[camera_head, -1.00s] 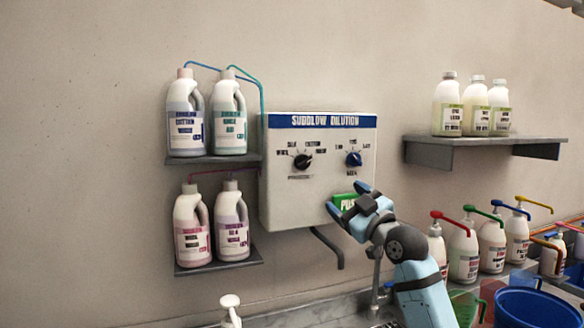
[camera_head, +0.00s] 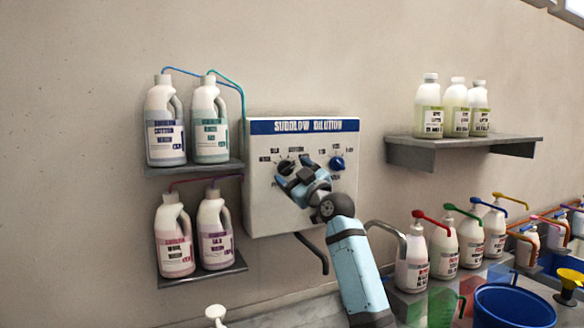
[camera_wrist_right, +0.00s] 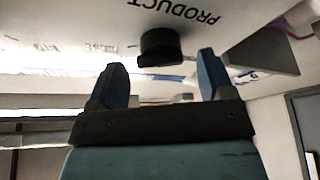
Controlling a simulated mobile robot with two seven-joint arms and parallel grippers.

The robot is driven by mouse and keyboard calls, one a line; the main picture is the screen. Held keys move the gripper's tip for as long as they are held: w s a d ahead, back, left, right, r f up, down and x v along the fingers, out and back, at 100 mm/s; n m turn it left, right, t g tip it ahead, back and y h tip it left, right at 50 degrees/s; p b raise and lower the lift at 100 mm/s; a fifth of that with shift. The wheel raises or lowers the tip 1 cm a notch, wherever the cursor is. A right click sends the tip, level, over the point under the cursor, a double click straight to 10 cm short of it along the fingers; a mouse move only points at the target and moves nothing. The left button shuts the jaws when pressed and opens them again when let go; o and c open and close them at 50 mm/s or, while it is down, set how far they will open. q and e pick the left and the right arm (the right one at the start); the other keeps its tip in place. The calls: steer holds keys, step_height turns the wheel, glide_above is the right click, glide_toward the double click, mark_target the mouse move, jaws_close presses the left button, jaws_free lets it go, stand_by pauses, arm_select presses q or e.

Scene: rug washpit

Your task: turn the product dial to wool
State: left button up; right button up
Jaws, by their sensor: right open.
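The dilution box (camera_head: 262,205) is a white wall unit with a blue header strip. Its black product dial (camera_head: 286,167) is on the left of the front and a blue dial (camera_head: 337,163) is on the right. My right gripper (camera_head: 291,179) is in front of the box, just below the black dial. In the right wrist view the black dial (camera_wrist_right: 161,46) stands beyond and between the two open fingertips (camera_wrist_right: 162,75), under the word PRODUCT, with a gap visible to both fingers. My left gripper is not in view.
Two shelves left of the box hold white jugs (camera_head: 166,125) with hoses. A shelf (camera_head: 460,148) on the right holds three bottles. Several pump bottles (camera_head: 443,245) and a blue bucket (camera_head: 513,306) stand at lower right. A bent pipe (camera_head: 315,252) hangs under the box.

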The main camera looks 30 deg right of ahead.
steer(key=shift+w+a+r, duration=0.1)
steer(key=shift+w, duration=0.35)
steer(key=shift+c, duration=0.2)
steer(key=c, duration=0.9)
